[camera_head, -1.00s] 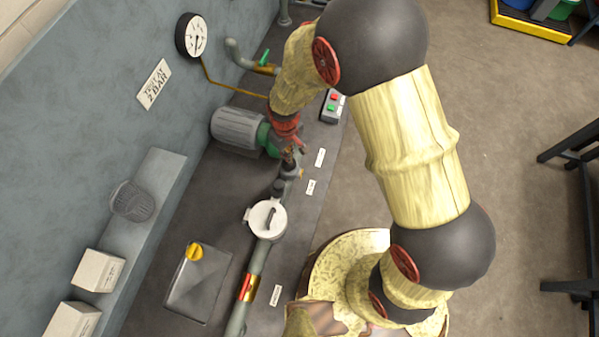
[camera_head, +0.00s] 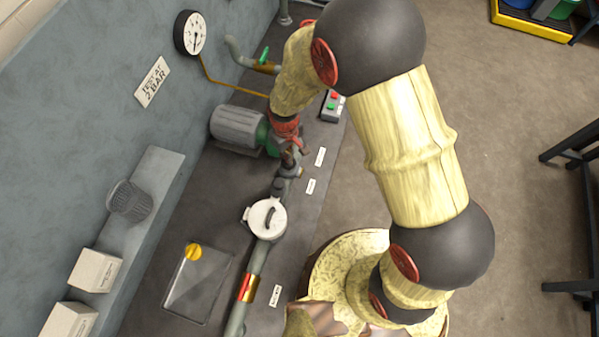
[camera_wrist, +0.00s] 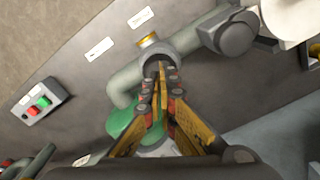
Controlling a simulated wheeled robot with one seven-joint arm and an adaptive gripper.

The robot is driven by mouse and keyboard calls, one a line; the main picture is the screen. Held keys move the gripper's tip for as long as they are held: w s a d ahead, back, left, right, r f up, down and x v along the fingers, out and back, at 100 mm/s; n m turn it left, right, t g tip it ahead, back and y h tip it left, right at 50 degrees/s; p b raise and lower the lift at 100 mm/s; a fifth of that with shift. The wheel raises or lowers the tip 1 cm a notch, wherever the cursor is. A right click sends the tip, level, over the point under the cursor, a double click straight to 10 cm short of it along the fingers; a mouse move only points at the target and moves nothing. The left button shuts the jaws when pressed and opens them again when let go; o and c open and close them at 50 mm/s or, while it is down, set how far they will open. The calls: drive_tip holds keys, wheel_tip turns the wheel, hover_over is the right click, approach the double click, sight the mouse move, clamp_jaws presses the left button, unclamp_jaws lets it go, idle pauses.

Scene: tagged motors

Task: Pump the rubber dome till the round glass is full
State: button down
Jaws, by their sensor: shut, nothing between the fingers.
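My gripper (camera_wrist: 162,72) is shut and empty, its fingertips together. In the wrist view the tips are over a dark round fitting (camera_wrist: 153,63) on the grey pipe, which may be the rubber dome; the fingers hide much of it. I cannot tell contact for sure. A brass-rimmed round fitting (camera_wrist: 148,40) sits just beyond it, perhaps the round glass; its fill level cannot be read. In the head view my gripper (camera_head: 291,158) points down at the pipe between the green pump end (camera_head: 268,138) and the white-lidded housing (camera_head: 268,217).
A grey motor (camera_head: 238,128) stands beside the wall, below a pressure gauge (camera_head: 191,33). A button box (camera_head: 333,105) sits near the bench edge. A shallow tray (camera_head: 178,308), a mesh basket (camera_head: 130,200) and a white box (camera_head: 96,270) are at left.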

drive_tip(key=shift+f+b, duration=0.4)
drive_tip(key=shift+f, duration=0.5)
drive_tip(key=shift+s+r+p, duration=0.1)
drive_tip(key=shift+r+p, duration=0.85)
drive_tip(key=shift+r, duration=0.8)
drive_tip(key=shift+f+b, duration=1.25)
drive_tip(key=shift+f, duration=0.45)
drive_tip(key=shift+r+p, duration=1)
drive_tip(key=shift+r, duration=0.65)
drive_tip(key=shift+f, duration=0.25)
drive_tip(key=shift+f+b, duration=0.35)
drive_tip(key=shift+b, duration=0.1)
